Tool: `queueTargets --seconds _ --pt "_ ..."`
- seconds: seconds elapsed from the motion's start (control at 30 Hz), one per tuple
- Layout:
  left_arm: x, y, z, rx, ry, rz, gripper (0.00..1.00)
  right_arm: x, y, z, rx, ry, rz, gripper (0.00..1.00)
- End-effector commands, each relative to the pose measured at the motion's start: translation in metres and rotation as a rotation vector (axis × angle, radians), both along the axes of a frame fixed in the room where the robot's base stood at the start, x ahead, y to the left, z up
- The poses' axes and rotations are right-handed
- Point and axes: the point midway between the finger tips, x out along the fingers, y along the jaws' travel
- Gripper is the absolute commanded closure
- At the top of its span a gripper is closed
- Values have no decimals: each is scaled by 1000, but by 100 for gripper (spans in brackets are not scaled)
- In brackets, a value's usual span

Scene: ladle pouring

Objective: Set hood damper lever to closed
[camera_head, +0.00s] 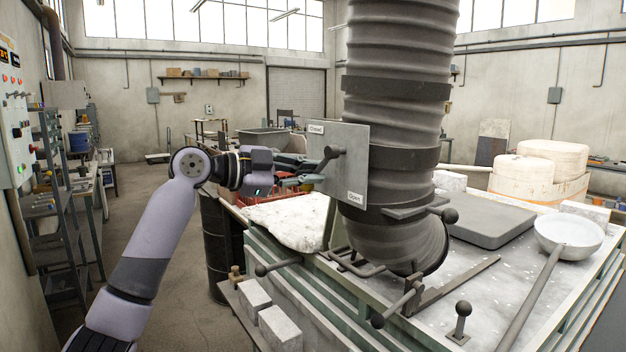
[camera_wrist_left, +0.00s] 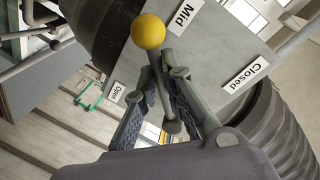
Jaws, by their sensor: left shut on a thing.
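The damper plate (camera_head: 350,183) is a grey square panel on the large duct, labelled Closed at its upper left and Open at its lower right in the head view. The lever (camera_head: 327,158) is a dark rod on its face, slanting to the lower left. My left gripper (camera_head: 315,172) is at the lever's lower end. In the left wrist view the lever (camera_wrist_left: 161,85) runs between the fingers of my left gripper (camera_wrist_left: 164,76), which are shut on it. A yellow ball (camera_wrist_left: 148,30) shows beyond the fingertips. A Mid label shows too. My right gripper is not in view.
The ribbed duct (camera_head: 394,110) stands right beside the plate. Below are a bench (camera_head: 490,285) with rods and ball knobs, a ladle (camera_head: 569,236) and a dark slab (camera_head: 487,222). A dark drum (camera_head: 221,250) stands near my left arm. The floor on the left is open.

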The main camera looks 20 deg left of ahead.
Motion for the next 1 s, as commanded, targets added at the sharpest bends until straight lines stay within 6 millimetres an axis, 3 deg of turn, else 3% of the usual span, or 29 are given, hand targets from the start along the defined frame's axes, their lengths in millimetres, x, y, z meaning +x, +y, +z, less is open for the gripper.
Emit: queueTargets --seconds 0.6,1.0 --pt "10 13 37 444 -343 1 100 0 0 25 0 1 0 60" --pt "10 13 49 602 -468 0 100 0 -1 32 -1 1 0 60"
